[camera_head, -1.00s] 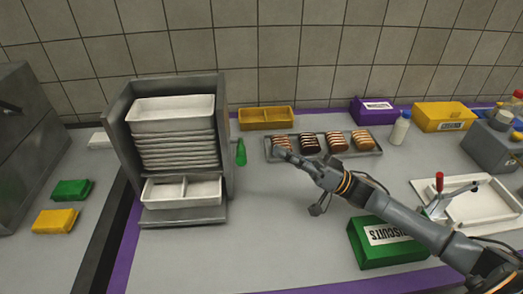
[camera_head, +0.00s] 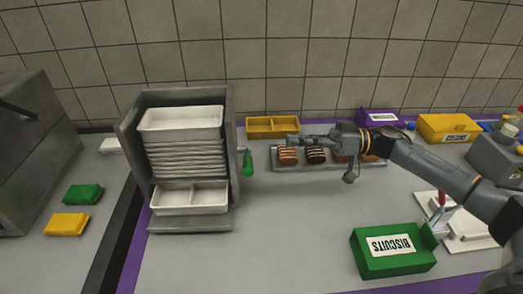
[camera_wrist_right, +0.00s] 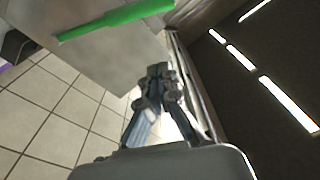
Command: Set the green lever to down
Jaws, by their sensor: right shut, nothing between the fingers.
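The green lever (camera_head: 247,163) is on the right side of the grey dispenser cabinet (camera_head: 228,217). In the head view its thick green end is lower than its thin mount. The lever also shows as a green bar across the top of the right wrist view (camera_wrist_right: 120,18). My right gripper (camera_head: 292,138) is shut and empty, to the right of the lever and higher in the picture, apart from it. Its closed fingertips show in the right wrist view (camera_wrist_right: 158,72), below the green bar. My left gripper is not in view.
White trays (camera_head: 180,118) are stacked in the cabinet. A yellow tray (camera_head: 272,127) and a metal tray (camera_head: 378,164) of striped biscuits lie behind and under my right arm. A green biscuit box (camera_head: 372,262) stands at front right. The counter in front of the lever is clear.

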